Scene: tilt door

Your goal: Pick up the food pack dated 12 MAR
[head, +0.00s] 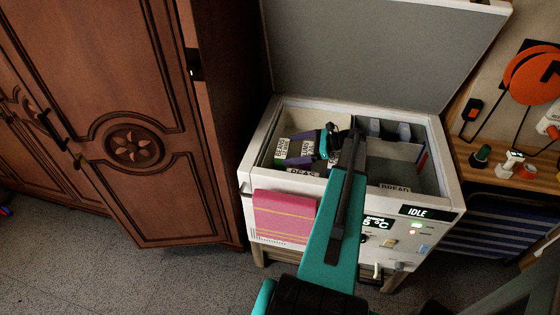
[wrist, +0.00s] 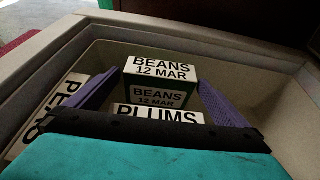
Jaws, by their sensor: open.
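The pack marked BEANS 12 MAR (wrist: 160,70) stands in a pale bin of the open freezer (head: 450,180). It is dark green with white label bands, and the date shows on its top and its near face. My gripper (wrist: 158,88) is open, with one purple finger to the left of this pack and one to the right. Whether the fingers touch it I cannot tell. In the head view my gripper (head: 302,150) reaches into the freezer's left compartment. The pack's lower part is hidden.
A pack marked PLUMS (wrist: 158,114) stands just nearer, partly hidden by my gripper. Another labelled pack (wrist: 58,108) is at the left, beside the bin wall. The freezer lid (head: 390,45) is raised. A wooden cabinet (head: 130,120) stands left. A pink towel (head: 283,217) hangs in front.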

